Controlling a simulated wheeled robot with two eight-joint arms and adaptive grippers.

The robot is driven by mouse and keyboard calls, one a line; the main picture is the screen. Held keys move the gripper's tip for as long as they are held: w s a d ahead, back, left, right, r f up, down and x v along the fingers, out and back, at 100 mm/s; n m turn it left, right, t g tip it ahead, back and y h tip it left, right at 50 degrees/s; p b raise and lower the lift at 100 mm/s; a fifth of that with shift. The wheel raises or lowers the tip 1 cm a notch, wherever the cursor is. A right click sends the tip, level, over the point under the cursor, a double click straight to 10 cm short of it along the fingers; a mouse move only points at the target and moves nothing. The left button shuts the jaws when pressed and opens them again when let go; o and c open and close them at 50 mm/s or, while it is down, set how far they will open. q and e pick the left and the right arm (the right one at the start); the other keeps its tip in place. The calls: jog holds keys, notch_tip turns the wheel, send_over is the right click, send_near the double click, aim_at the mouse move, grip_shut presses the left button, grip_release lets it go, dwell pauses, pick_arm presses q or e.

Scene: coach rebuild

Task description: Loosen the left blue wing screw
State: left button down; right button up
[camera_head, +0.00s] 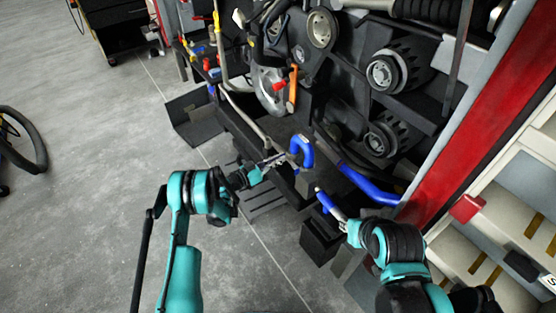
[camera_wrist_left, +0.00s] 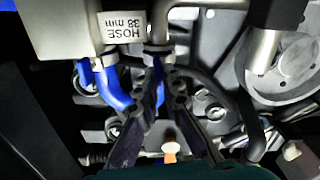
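My left gripper (camera_head: 277,160) is beside a curved blue hose (camera_head: 304,151) in the engine bay. In the left wrist view, its two dark fingers (camera_wrist_left: 158,68) come close together below a grey collar (camera_wrist_left: 157,54), with blue hose (camera_wrist_left: 115,92) behind them. A small gap shows between the tips; whether they hold anything is unclear. I cannot make out a separate blue wing screw; it may be hidden or too small. My right gripper (camera_head: 342,219) is at the lower end of a slim blue piece (camera_head: 325,199); their contact is unclear.
Another blue hose (camera_head: 368,186) runs to the right of the left gripper. A label reading "HOSE 38 mm" (camera_wrist_left: 123,26) sits above the fingers. Dark pulleys (camera_head: 393,72) and a red pillar (camera_head: 470,140) stand to the right. Open grey floor (camera_head: 90,200) lies left.

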pick_arm(q)
jog(key=shift+n, duration=0.4)
jog(key=n, duration=1.1)
jog(key=shift+w+a+f, duration=0.15)
jog(key=shift+f, duration=0.05)
jog(key=shift+s+f+n, duration=0.1)
jog(key=shift+n, duration=3.45)
jog(key=shift+s+f+n, duration=0.1)
jog(key=shift+f+n, duration=0.05)
jog(key=shift+n, duration=3.35)
jog(key=shift+s+f+n, duration=0.1)
jog(key=shift+n, duration=3.45)
